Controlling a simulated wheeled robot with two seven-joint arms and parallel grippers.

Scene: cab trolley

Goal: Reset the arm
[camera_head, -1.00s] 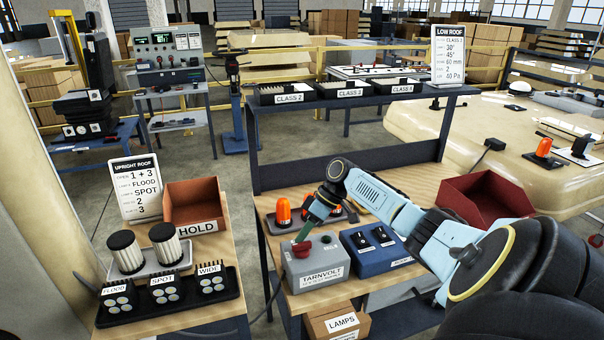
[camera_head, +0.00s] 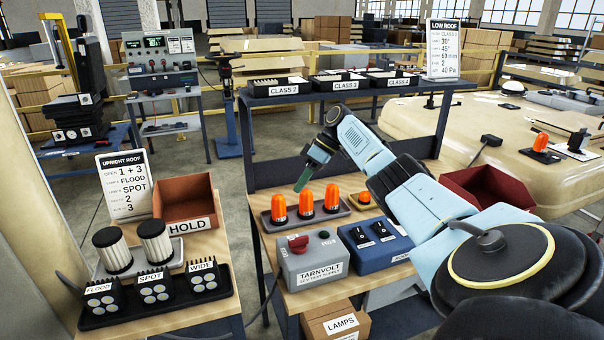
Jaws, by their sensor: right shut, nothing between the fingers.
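My right arm comes in from the lower right. My right gripper (camera_head: 303,179) points down and is shut and empty, just above the tray of orange beacons (camera_head: 305,199) on the wooden bench. Its fingertips look apart from the beacons, though the gap is hard to judge. The grey Tarnvolt box (camera_head: 318,262) with its red knob stands in front of the tray. The blue switch box (camera_head: 375,243) stands to its right. My left gripper is not in view.
A shelf with class-labelled trays (camera_head: 335,86) rises behind the gripper. A red-brown bin (camera_head: 490,190) is partly hidden behind my arm. On the left bench are a HOLD bin (camera_head: 186,200) and a lamp tray (camera_head: 155,305). A beige roof panel (camera_head: 470,120) is at right.

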